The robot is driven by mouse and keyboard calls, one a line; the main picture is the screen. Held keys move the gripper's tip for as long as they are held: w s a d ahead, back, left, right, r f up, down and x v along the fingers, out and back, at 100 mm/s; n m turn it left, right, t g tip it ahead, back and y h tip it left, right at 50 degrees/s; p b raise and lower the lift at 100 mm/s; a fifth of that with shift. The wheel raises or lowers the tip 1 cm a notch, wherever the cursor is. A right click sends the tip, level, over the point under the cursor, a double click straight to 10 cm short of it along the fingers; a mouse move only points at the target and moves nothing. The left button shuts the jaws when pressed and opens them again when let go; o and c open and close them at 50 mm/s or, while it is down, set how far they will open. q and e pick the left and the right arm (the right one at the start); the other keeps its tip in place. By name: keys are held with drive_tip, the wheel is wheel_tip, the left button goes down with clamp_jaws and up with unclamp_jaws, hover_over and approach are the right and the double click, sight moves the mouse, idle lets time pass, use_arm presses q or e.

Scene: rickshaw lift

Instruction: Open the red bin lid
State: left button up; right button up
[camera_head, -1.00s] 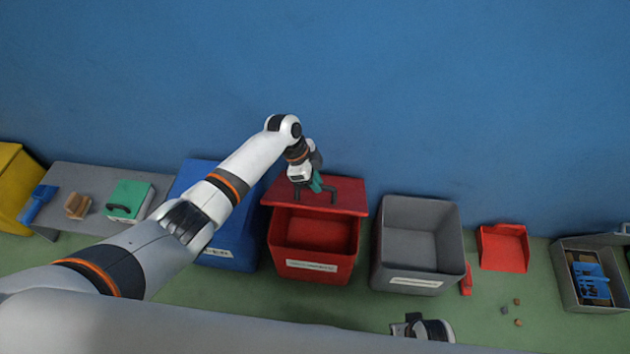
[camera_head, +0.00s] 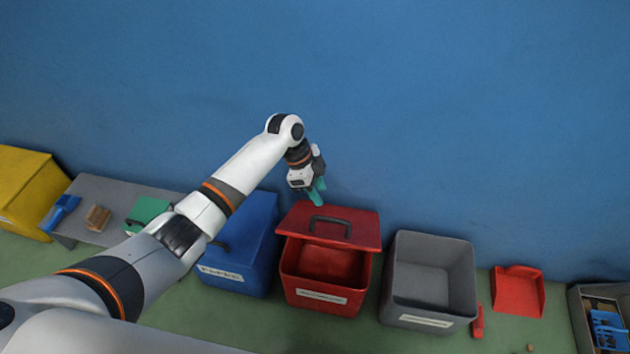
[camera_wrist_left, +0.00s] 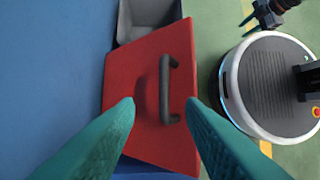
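The red bin (camera_head: 320,302) stands on the floor, its inside showing at the front. Its red lid (camera_head: 362,236) sits at the back of the opening, with a dark handle (camera_head: 330,222) on top. My left gripper (camera_head: 317,193), with green fingers, hangs above and behind the lid, apart from the handle. In the left wrist view its fingers are spread and empty, with the handle (camera_wrist_left: 165,90) visible between and beyond them.
A blue bin (camera_head: 250,245) stands left of the red bin and an open grey bin (camera_head: 428,315) right. A grey bench (camera_head: 100,195) and yellow bin (camera_head: 22,190) are farther left. A red dustpan (camera_head: 518,292) lies right. The blue wall (camera_head: 450,120) is close behind.

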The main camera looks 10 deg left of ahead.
use_arm(q)
drive_tip(key=shift+v, duration=1.05)
use_arm(e)
drive_tip(key=shift+s+d+f, duration=0.1)
drive_tip(key=shift+s+f, duration=0.3)
drive_tip(key=shift+s, duration=0.1)
use_arm(q)
drive_tip(key=shift+c, duration=0.6)
